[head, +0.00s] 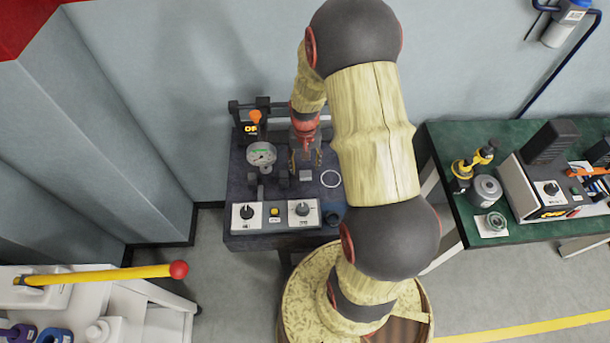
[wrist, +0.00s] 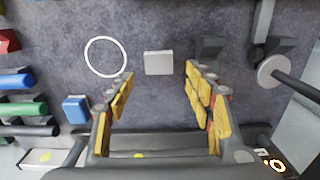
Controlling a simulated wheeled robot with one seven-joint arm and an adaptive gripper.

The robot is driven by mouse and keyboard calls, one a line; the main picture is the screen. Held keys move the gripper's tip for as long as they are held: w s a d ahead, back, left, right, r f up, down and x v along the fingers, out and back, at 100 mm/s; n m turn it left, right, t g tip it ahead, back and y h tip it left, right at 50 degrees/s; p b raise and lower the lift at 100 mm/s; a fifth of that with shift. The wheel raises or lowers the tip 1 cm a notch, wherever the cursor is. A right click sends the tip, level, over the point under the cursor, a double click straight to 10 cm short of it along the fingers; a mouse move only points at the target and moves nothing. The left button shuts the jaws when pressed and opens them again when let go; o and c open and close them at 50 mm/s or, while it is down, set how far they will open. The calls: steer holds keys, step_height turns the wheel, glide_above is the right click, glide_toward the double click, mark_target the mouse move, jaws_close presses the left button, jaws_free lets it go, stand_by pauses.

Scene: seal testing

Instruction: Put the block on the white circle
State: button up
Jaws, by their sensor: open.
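A small light-grey block (wrist: 158,62) lies on the dark bench top (wrist: 230,18). It also shows in the head view (head: 305,175), just below my gripper in the picture. The white circle (wrist: 88,57) is a thin ring outline on the same surface, left of the block in the wrist view and apart from it. In the head view the circle (head: 322,178) is right of the block. My gripper (wrist: 160,82) is open, its yellow-padded fingers spread to either side of the block's near side, with nothing between the pads. It also shows in the head view (head: 305,160).
A pressure gauge (head: 261,154) stands left of the block on the bench. A control panel with knobs (head: 276,215) runs along the front edge. In the wrist view, a blue block-like part (wrist: 76,109) lies near the left finger. A green table (head: 450,145) stands at right.

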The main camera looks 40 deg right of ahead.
mark_target(306, 176)
step_height(306, 176, down, 4)
steer(key=shift+r, duration=0.2)
steer(key=c, duration=0.3)
jaws_close()
stand_by(0.3)
steer(key=shift+r, duration=0.1)
